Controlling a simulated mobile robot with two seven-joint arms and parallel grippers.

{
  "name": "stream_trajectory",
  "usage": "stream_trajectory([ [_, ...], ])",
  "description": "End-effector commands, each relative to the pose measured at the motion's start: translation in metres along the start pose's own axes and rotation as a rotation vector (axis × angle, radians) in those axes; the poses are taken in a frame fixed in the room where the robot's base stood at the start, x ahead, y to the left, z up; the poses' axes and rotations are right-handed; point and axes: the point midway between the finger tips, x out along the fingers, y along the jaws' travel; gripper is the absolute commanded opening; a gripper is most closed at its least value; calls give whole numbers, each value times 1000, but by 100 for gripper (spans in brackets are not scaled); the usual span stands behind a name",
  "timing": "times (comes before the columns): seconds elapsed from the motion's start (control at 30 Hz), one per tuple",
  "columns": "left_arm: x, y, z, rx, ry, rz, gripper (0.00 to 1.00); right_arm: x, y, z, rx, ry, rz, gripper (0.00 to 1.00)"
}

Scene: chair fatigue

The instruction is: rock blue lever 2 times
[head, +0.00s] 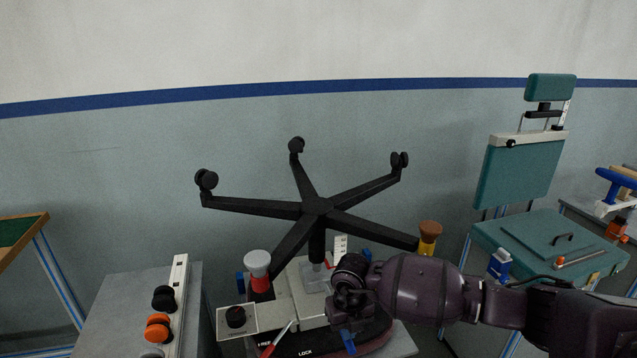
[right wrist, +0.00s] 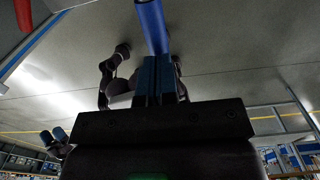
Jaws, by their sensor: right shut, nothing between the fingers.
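The blue lever (head: 347,342) shows as a short blue grip at the bottom of the head view, on the front side of the seat-mechanism fixture. Its upper part is hidden behind my right gripper (head: 344,322). The blue lever also shows at the top of the right wrist view (right wrist: 150,25), as a blue rod just beyond the fingertips. My right gripper (right wrist: 155,62) is shut with nothing between its fingers. Its fingertips are at or very close to the lever; I cannot tell whether they touch.
A red lever (head: 277,340) sits left of the blue one, near the FREE and LOCK labels. An upturned black chair base (head: 317,206) rises above the fixture. A grey cabinet (head: 125,300) with coloured knobs stands left. A teal chair (head: 545,245) stands right.

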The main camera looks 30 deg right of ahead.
Motion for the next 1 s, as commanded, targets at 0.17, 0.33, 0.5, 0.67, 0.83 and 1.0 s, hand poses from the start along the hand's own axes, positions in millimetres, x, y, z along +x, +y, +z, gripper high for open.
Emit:
stream_trajectory([
  [0.17,2,0,5,0,-7,1,79,10,0,-2,1,6,-2,0],
  [0.33,2,1,8,0,-10,1,79,15,-1,-2,1,7,-3,0],
  [0.5,3,1,11,1,-14,1,79,19,-1,-2,2,7,-3,0],
  [0.67,4,1,14,1,-17,2,79,23,-1,-2,2,7,-4,0],
  [0.83,5,1,16,1,-21,2,79,27,-1,-2,2,6,-4,0],
  [1.0,6,2,19,1,-25,2,79,31,-1,-2,2,6,-4,0],
])
